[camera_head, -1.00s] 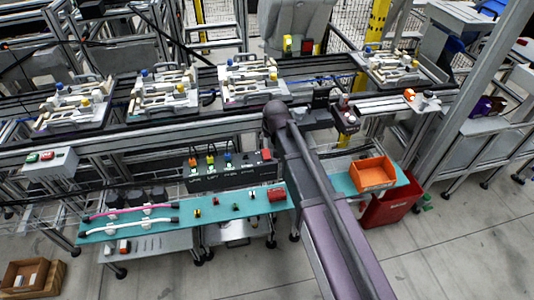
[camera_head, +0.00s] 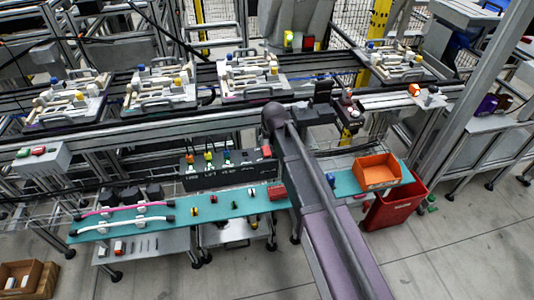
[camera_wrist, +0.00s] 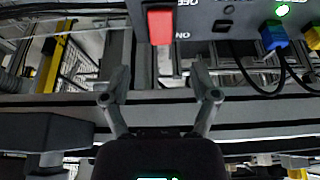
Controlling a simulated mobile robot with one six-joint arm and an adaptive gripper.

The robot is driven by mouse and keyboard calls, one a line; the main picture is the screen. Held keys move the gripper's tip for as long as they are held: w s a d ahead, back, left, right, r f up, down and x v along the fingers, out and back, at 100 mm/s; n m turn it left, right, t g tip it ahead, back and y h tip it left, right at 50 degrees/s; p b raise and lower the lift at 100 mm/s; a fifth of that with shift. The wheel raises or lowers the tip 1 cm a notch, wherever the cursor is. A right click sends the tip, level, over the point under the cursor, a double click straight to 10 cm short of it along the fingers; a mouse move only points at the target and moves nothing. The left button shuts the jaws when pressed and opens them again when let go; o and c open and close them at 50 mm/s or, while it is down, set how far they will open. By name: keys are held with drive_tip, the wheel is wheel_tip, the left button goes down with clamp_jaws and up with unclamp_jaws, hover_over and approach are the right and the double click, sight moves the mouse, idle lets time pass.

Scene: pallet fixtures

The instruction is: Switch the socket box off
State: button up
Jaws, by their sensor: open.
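The socket box (camera_head: 222,172) is a dark grey box above the teal shelf, left of my arm in the head view. Coloured plugs stand on it, and its red switch (camera_head: 267,152) is at its right end. In the wrist view the socket box (camera_wrist: 222,28) fills the upper right, with upside-down OFF and ON lettering beside the red switch (camera_wrist: 160,24).
The teal shelf (camera_head: 222,204) holds small parts and pink and white tubes. An orange bin (camera_head: 377,172) and a red bin (camera_head: 396,207) stand right of my arm. A conveyor with fixture pallets (camera_head: 160,87) runs behind the socket box. The front floor is open.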

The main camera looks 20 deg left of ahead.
sight(267, 150)
drive_tip(key=shift+b+x, duration=3.35)
drive_tip(key=shift+x, duration=0.6)
clamp_jaws()
